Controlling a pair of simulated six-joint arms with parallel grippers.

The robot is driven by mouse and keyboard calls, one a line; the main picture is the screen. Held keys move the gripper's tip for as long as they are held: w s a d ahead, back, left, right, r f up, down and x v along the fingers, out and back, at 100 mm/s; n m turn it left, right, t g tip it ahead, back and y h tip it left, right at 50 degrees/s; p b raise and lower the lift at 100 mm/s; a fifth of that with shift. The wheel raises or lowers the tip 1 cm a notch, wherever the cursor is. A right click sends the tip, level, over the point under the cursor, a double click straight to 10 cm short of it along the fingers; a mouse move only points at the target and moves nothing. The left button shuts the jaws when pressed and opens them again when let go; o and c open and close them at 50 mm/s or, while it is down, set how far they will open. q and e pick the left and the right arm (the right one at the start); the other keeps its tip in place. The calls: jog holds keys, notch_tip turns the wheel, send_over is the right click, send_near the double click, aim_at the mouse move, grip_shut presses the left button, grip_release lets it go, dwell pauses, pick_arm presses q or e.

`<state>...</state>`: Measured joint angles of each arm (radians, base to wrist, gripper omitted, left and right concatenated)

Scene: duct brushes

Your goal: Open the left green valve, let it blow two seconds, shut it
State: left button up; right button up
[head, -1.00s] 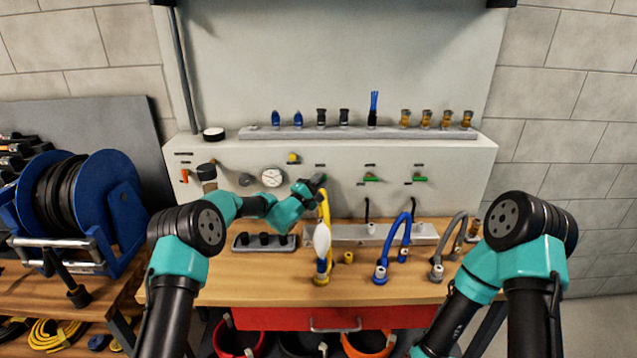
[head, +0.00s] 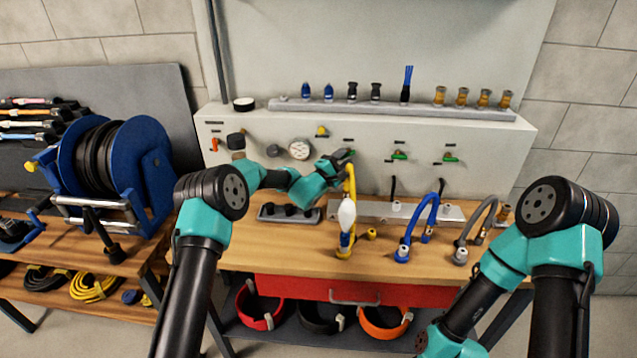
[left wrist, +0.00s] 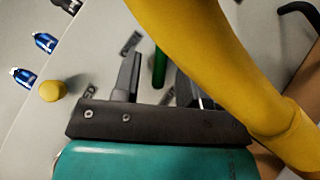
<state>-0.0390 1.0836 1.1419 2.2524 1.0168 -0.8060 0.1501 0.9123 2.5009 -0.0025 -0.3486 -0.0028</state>
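The left green valve (left wrist: 160,68) shows in the left wrist view as a green handle standing between my left gripper's two fingers, with a gap visible beside it. In the head view my left gripper (head: 345,156) is at the panel below the leftmost green valve's label and mostly hides that valve. The gripper is open around the handle. A yellow hose (head: 352,185) with a white bulb-like part (head: 347,213) hangs just beside the gripper. The hose (left wrist: 215,60) crosses the front of the left wrist view. My right gripper is outside the frames.
Two more green valves, the middle (head: 399,155) and the right (head: 450,158), sit along the panel. A gauge (head: 299,149) and a red valve (head: 215,144) are to the left. Blue (head: 420,215) and grey (head: 485,220) hoses stand on the bench. A blue reel (head: 150,150) stands left.

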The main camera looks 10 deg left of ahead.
pick_arm(q)
jog(key=v, duration=1.6)
jog(key=shift+o, duration=0.3)
